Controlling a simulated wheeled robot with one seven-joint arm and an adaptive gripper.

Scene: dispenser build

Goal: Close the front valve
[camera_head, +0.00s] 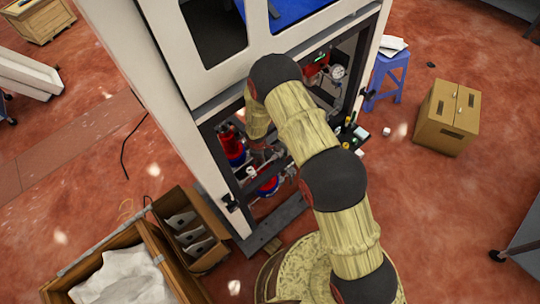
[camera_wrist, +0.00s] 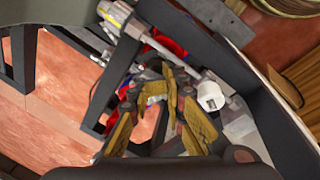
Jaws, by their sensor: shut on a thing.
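A white and grey dispenser cabinet (camera_head: 172,85) stands open at its lower front, with red and blue parts (camera_head: 232,145) and pipes inside. My arm reaches into this opening, and the gripper is mostly hidden there in the head view. In the wrist view my gripper (camera_wrist: 161,90) has its yellowish fingers closed together among the pipework, on a small part that looks like the front valve's handle. The fingers hide most of that part, and I cannot tell its angle. A grey pipe (camera_wrist: 178,58) runs just past the fingertips, and a white fitting (camera_wrist: 210,96) sits to their right.
The cabinet's dark frame (camera_wrist: 105,92) closely surrounds my gripper. A pressure gauge (camera_head: 338,72) is at the opening's upper right. Wooden crates (camera_head: 200,215) stand at the lower left, a cardboard box (camera_head: 447,117) and blue stool (camera_head: 389,75) at the right. Red floor lies between.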

